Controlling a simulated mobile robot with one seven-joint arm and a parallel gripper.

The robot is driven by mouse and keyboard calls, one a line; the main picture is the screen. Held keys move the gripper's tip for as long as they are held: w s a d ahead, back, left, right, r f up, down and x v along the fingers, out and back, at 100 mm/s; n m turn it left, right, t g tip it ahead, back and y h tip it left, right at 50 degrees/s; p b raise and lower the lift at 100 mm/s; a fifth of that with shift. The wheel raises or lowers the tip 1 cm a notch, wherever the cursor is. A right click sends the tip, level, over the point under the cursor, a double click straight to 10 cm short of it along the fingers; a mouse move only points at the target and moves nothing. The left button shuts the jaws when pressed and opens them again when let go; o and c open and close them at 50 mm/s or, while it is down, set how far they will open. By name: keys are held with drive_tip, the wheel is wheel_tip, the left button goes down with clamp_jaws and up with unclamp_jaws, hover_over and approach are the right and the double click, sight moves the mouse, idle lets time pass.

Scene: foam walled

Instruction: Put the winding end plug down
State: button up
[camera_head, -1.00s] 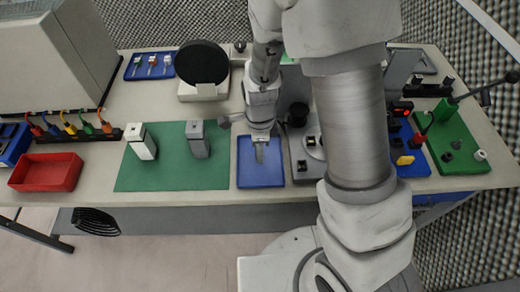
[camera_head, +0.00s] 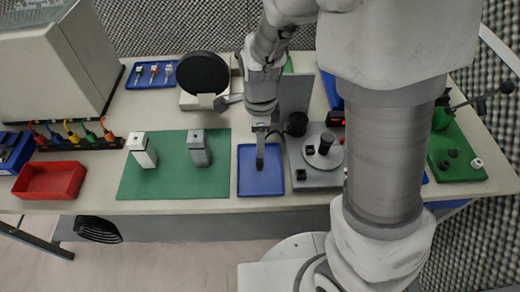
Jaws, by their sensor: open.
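My gripper (camera_head: 260,150) points down over the blue tray (camera_head: 262,185) at the front middle of the table. It is open, though its finger gap is too small to make out. A small dark piece (camera_head: 260,164), which looks like the winding end plug, shows upright right below the fingertips, over the tray's back half. I cannot tell whether the fingers still touch it or how exactly it meets the tray. The rest of the tray is empty.
A green mat (camera_head: 215,185) with a white block (camera_head: 142,150) and a grey block (camera_head: 199,148) lies to the left. A red bin (camera_head: 48,180) stands farther left. A grey fixture with a round plate (camera_head: 322,155) stands close right of the tray.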

drive_tip(key=shift+r, duration=1.9)
drive_tip(key=s+d+r+n+t, duration=0.2)
drive_tip(key=s+d+r+n, duration=0.3)
drive_tip(key=r+n, duration=0.3)
drive_tip(key=s+d+r+n+t, duration=0.3)
drive_tip(key=s+d+r+n, duration=0.2)
drive_tip(key=s+r+n, duration=0.2)
drive_tip(key=shift+s+d+r+n+t, duration=0.2)
drive_tip(key=shift+d+r+n+t, duration=0.1)
drive_tip(key=shift+r+n, duration=1.2)
drive_tip(key=shift+f, duration=0.15)
drive_tip(key=shift+d, duration=0.1)
